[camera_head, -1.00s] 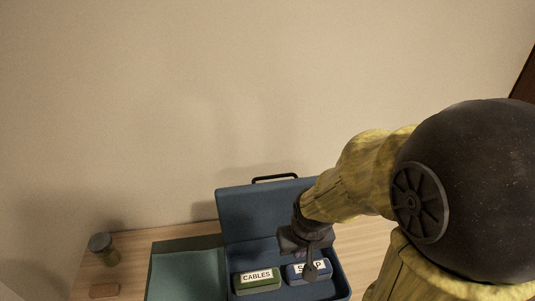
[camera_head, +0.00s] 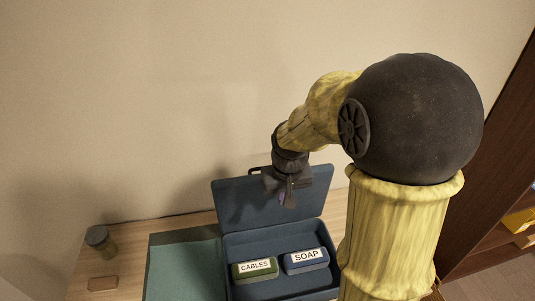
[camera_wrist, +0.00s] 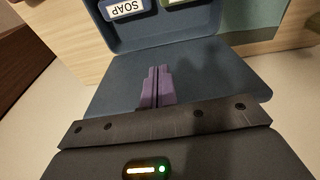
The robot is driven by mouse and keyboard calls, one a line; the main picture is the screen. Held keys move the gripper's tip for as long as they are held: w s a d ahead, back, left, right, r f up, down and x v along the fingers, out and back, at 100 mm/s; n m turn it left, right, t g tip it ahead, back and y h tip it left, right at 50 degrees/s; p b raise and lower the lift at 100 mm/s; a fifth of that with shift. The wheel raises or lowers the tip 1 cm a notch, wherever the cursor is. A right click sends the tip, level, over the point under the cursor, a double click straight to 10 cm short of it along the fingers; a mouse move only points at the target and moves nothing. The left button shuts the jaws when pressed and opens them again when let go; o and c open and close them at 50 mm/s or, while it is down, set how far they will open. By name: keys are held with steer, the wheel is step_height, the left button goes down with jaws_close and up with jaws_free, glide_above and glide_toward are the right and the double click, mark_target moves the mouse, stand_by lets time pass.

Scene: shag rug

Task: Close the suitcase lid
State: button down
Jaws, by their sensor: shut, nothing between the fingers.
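The blue suitcase stands open on the wooden table, its lid (camera_head: 236,203) raised and leaning back towards the wall. Its base (camera_head: 334,277) holds a green case labelled CABLES (camera_head: 255,268) and a blue case labelled SOAP (camera_head: 306,259). My gripper (camera_head: 289,200) is in front of the lid's inner face, near its upper edge. In the wrist view my purple fingertips (camera_wrist: 157,85) are together and empty, with the lid (camera_wrist: 205,80) behind them. I cannot tell whether they touch it. My gripper partly hides the lid and its black handle.
A teal mat (camera_head: 185,268) lies left of the suitcase. A jar (camera_head: 101,241) and a small brown block (camera_head: 103,283) stand farther left. The wall is close behind the lid. A dark shelf (camera_head: 500,190) stands at the right.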

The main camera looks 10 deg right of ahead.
steer(key=w+r+g+p, duration=0.1)
steer(key=w+r, duration=0.4)
steer(key=w, duration=0.5)
steer(key=w+r+p, duration=0.1)
steer(key=w+r, duration=0.4)
steer(key=w, duration=0.5)
steer(key=shift+w+a+g, duration=0.2)
steer(key=shift+w+g, duration=0.15)
steer(key=shift+g, duration=0.05)
steer(key=s+f+p, duration=0.3)
steer(key=f+p, duration=0.2)
steer(key=f, duration=0.6)
steer(key=shift+s, duration=0.25)
steer(key=shift+s+a+b, duration=0.1)
steer(key=shift+b, duration=0.2)
